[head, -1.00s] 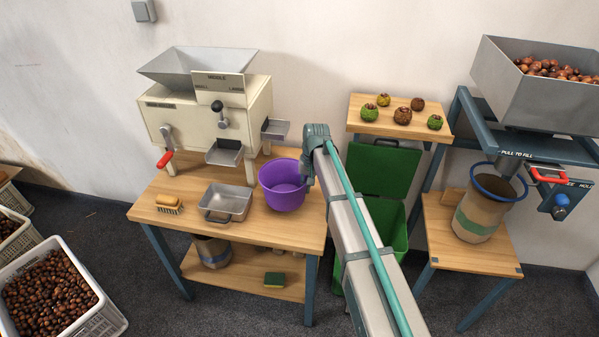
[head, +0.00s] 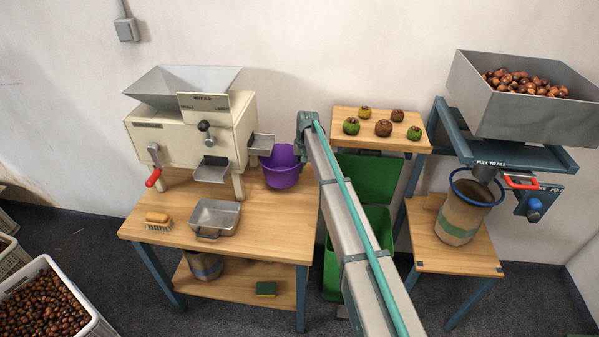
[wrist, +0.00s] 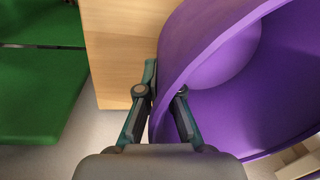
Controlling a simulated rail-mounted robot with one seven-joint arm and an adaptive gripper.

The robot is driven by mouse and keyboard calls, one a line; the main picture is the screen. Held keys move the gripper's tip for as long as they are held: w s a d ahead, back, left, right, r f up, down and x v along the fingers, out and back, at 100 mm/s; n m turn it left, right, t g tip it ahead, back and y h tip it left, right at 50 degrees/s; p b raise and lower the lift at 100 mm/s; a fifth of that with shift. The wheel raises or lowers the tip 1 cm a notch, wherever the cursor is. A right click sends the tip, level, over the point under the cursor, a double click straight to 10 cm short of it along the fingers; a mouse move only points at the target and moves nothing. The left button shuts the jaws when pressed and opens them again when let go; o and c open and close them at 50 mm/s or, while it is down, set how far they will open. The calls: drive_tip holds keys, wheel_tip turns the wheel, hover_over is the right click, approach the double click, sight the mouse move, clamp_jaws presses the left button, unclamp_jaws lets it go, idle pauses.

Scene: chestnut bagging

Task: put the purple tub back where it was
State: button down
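The purple tub (head: 283,170) is at the back right of the wooden table (head: 225,236), right beside the sorting machine's right-hand chute (head: 262,143). It looks upright; I cannot tell whether its base touches the table. My gripper (head: 302,150) is at the tub's right side. In the wrist view the tub (wrist: 235,90) fills the right half. There my gripper (wrist: 160,100) has one finger outside the tub's wall and one inside, shut on the wall near the rim. The part of the tub I see is empty.
A metal tray (head: 214,217) and a brush (head: 158,219) lie on the table. The cream sorting machine (head: 190,135) stands left of the tub. The table's front right is clear.

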drive_tip(key=shift+f+p, duration=0.8)
drive_tip(key=shift+f, duration=0.9)
drive_tip(key=shift+f, duration=0.15)
drive_tip(key=c, duration=1.3)
unclamp_jaws()
drive_tip(key=r+b, duration=0.1)
drive_tip(key=r, duration=0.3)
drive_tip(key=d+r+b, duration=0.1)
drive_tip(key=r, duration=0.3)
drive_tip(key=r+b, duration=0.2)
drive_tip(key=r, duration=0.2)
drive_tip(key=shift+d+r, duration=0.1)
drive_tip(key=shift+d, duration=0.2)
